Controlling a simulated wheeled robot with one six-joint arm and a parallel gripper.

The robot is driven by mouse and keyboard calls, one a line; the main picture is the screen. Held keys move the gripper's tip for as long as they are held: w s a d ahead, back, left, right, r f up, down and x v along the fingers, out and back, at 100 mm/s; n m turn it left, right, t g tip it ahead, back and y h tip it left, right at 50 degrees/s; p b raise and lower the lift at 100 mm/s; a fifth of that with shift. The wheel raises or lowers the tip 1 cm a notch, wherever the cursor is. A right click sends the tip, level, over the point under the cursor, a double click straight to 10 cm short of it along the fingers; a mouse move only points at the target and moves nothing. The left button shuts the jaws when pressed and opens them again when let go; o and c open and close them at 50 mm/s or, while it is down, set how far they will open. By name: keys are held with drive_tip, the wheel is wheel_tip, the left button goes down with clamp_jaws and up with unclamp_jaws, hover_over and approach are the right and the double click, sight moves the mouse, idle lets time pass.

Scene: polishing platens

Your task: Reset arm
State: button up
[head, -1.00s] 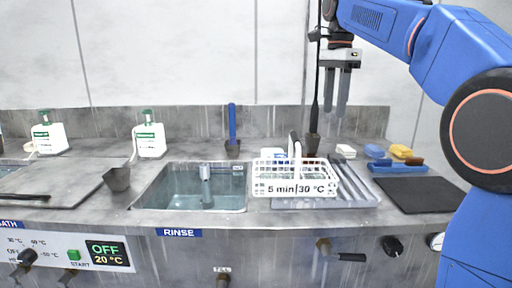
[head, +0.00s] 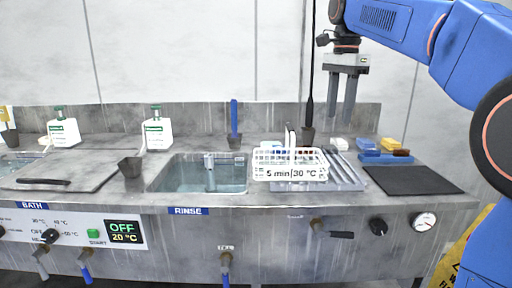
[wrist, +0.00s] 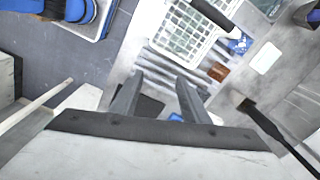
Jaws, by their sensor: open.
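My gripper (head: 343,100) hangs open and empty at the upper right of the head view, its two grey fingers pointing down. It is above the back of the counter, apart from everything on it. In the wrist view the open fingers (wrist: 158,100) show nothing between them but the counter below. My blue arm reaches in from the right.
A white basket (head: 290,172) labelled "5 min 30 °C" stands on a ridged drainboard (head: 345,172). Left are the rinse sink (head: 205,178), a grey cup (head: 131,167) and white bottles (head: 157,134). Right are a black mat (head: 412,181) and coloured blocks (head: 390,144).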

drive_tip(key=s+d+f+n+t, duration=0.2)
drive_tip(key=s+f+n, duration=0.5)
drive_tip(key=s+f, duration=0.8)
drive_tip(key=s+d+f+n+t, duration=0.2)
drive_tip(key=s+d+f+n, duration=0.2)
drive_tip(key=s+f, duration=1.2)
wheel_tip(320, 180, down, 3)
drive_tip(key=n, duration=0.2)
drive_tip(key=shift+d+r+n, duration=0.15)
drive_tip(key=shift+r+n, duration=0.05)
drive_tip(key=shift+n, duration=0.2)
